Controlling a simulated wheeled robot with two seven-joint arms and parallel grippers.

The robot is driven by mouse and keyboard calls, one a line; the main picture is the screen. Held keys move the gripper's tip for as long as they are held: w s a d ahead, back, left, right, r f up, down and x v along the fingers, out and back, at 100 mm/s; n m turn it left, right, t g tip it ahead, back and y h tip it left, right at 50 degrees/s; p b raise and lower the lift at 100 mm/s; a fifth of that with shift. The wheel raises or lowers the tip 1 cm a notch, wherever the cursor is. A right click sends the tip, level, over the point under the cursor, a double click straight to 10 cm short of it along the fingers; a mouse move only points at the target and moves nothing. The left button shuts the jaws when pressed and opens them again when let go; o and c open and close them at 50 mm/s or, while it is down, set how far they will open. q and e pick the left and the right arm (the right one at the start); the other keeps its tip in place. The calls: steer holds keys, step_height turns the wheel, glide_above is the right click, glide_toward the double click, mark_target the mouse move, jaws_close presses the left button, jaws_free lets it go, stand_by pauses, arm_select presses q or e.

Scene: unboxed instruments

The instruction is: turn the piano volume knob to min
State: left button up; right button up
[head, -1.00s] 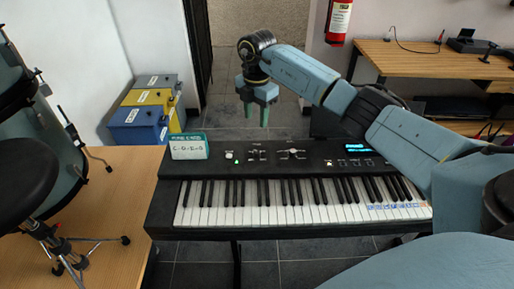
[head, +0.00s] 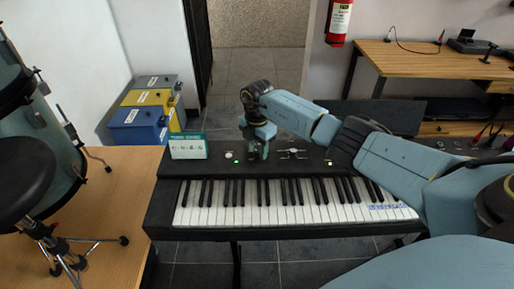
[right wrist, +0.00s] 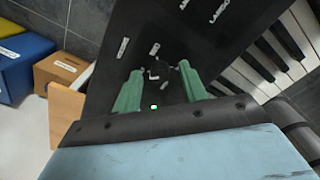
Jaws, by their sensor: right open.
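The piano (head: 330,160) is a black keyboard on a stand, with its control panel along the far side. My right gripper (head: 258,156) points down at the left half of that panel, its green fingers open and apart. In the right wrist view, a small dark knob with white marks around it (right wrist: 154,73) shows between the fingertips, which do not close on it; I cannot read its setting. A green light (right wrist: 153,106) shows near it. In the head view the gripper hides this spot. My left gripper is not in view.
A white and green card box (head: 188,147) stands on the panel's left end. A display on the right is hidden by my right arm. A drum and stool stand left; a wooden desk (head: 430,62) is at the back right.

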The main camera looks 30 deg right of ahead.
jaws_close()
steer(key=shift+n, duration=0.3)
steer(key=n, duration=0.5)
steer(key=shift+b, duration=0.35)
steer(key=n+b, duration=0.1)
steer(key=n, duration=0.4)
steer(key=shift+n, duration=0.3)
steer(key=n+b, duration=0.1)
steer(key=n, duration=0.5)
steer(key=shift+b, duration=0.35)
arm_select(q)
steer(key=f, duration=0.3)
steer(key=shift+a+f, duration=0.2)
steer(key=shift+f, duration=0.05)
arm_select(e)
steer(key=shift+n, duration=0.4)
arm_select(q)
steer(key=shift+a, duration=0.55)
